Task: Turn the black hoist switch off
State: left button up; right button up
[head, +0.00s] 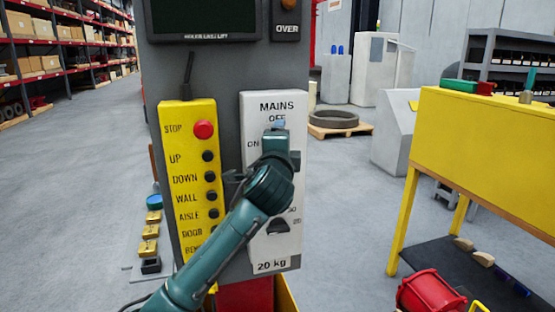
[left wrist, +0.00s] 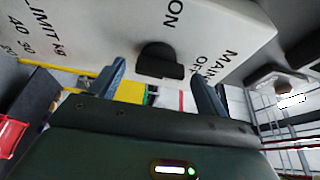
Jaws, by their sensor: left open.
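The black hoist switch (left wrist: 160,62) sits on the white panel (head: 255,170) marked MAINS, OFF and ON. In the left wrist view it lies between the two blue fingertips of my left gripper (left wrist: 160,78), near the ON and OFF lettering. The gripper is open, with visible gaps beside the switch; I cannot tell whether either finger touches it. In the head view my left gripper (head: 279,130) is in front of the upper panel and hides the switch. Which setting the switch points to is unclear. My right gripper is not in view.
A yellow pendant (head: 182,150) with a red STOP button (head: 204,129) and several black buttons hangs left of the panel. A black lower knob (head: 278,227) sits above the 20 kg label. A yellow bench (head: 480,160) stands at right, with open floor between.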

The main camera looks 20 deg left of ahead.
pick_arm(q)
jog(key=b+v, duration=0.2)
jog(key=v, duration=1)
jog(key=shift+s, duration=0.1)
notch_tip(320, 180, down, 25)
jog(key=s+d+n+g+h, duration=0.2)
jog(key=n+g+h, duration=0.1)
jog(key=g+h, duration=0.15)
jog(key=s+a+f+n+g+h, duration=0.1)
jog(key=s+f+n, duration=0.8)
jog(key=s+f, duration=1.1)
notch_tip(320, 180, down, 2)
jog(key=shift+s+f+n+g+h, duration=0.3)
jog(key=shift+g+h, duration=0.35)
jog(key=shift+g, duration=0.4)
